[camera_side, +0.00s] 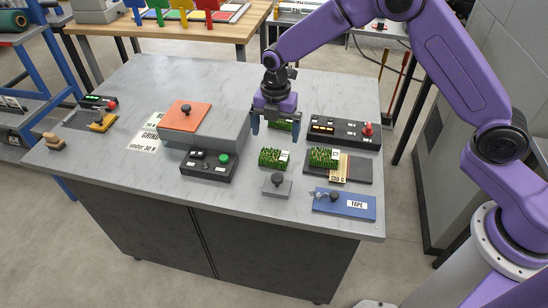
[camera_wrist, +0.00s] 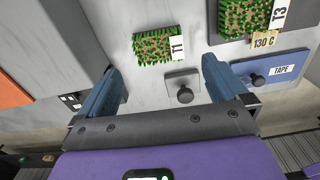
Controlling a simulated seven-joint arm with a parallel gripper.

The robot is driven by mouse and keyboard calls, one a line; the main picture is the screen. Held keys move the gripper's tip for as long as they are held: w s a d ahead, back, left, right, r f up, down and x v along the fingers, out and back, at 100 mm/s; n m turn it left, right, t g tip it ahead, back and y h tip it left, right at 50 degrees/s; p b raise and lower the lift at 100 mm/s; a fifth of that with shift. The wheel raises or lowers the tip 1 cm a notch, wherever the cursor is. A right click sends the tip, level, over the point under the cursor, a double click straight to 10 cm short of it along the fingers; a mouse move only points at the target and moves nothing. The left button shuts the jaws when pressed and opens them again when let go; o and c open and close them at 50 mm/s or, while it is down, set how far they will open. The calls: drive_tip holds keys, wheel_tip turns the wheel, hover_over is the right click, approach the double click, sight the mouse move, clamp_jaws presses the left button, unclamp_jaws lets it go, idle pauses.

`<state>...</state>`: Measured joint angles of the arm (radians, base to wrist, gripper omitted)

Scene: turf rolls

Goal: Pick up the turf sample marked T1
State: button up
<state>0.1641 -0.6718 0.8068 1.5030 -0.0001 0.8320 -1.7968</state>
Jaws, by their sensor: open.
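The turf sample T1 (camera_wrist: 153,46) is a green block with a brown-flecked face and a white T1 tag. It lies flat on the grey table, and it also shows in the side view (camera_side: 270,159). My gripper (camera_side: 276,127) is open and empty, above the table and farther back than T1. In the wrist view my gripper (camera_wrist: 161,70) has its blue fingers spread, with T1 ahead of the tips, roughly between their lines and apart from them. Turf T3 (camera_wrist: 243,17) sits on a dark plate.
A small grey plate with a black knob (camera_side: 278,186) lies in front of T1, near the blue TAPE box (camera_side: 344,204). A black button box (camera_side: 209,166) and a grey block with an orange top (camera_side: 186,116) stand left. A control box (camera_side: 342,131) stands right.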

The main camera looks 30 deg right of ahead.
sight(274, 154)
drive_tip(key=f, duration=0.9)
drive_tip(key=shift+a, duration=0.25)
drive_tip(key=c, duration=0.8)
